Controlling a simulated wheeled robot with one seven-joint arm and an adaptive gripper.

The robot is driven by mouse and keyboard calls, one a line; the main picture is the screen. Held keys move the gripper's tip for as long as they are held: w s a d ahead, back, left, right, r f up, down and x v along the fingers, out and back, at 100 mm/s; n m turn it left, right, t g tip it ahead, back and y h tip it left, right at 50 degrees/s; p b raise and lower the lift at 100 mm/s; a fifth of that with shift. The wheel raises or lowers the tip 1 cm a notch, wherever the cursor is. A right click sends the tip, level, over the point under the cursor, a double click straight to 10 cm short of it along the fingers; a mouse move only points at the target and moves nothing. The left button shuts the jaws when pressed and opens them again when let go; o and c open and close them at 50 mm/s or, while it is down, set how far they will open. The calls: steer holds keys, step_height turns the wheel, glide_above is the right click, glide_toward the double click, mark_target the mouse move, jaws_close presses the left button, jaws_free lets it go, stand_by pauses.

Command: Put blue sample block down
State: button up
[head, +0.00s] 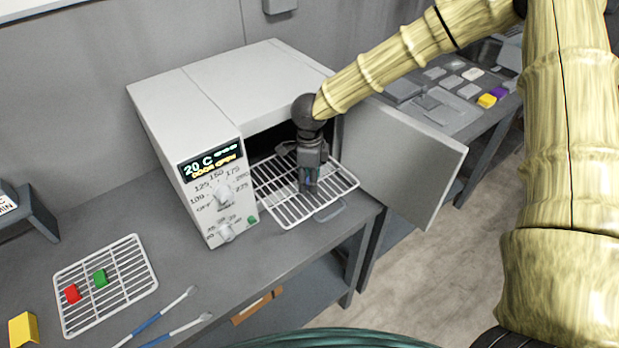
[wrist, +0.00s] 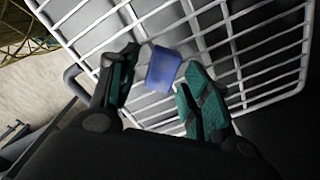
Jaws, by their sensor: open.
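The blue sample block (wrist: 163,69) shows in the wrist view between my gripper's two teal-padded fingers, over the white wire rack. A gap shows between it and the right finger; whether it touches the left finger I cannot tell. My gripper (wrist: 158,85) is open around it. In the head view my gripper (head: 308,188) points down over the oven's pulled-out wire rack (head: 283,210), and only a sliver of blue shows between its fingers. The block appears to rest on the rack bars.
The oven (head: 190,120) stands open, its display reading 20 C. Its door (head: 405,165) swings out right of the rack. A second rack (head: 125,290) holds red (head: 72,293) and green (head: 100,277) blocks.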

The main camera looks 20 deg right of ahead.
step_height(320, 180, up, 12)
steer(key=b, duration=0.3)
steer(key=shift+r, duration=0.15)
stand_by(1.4)
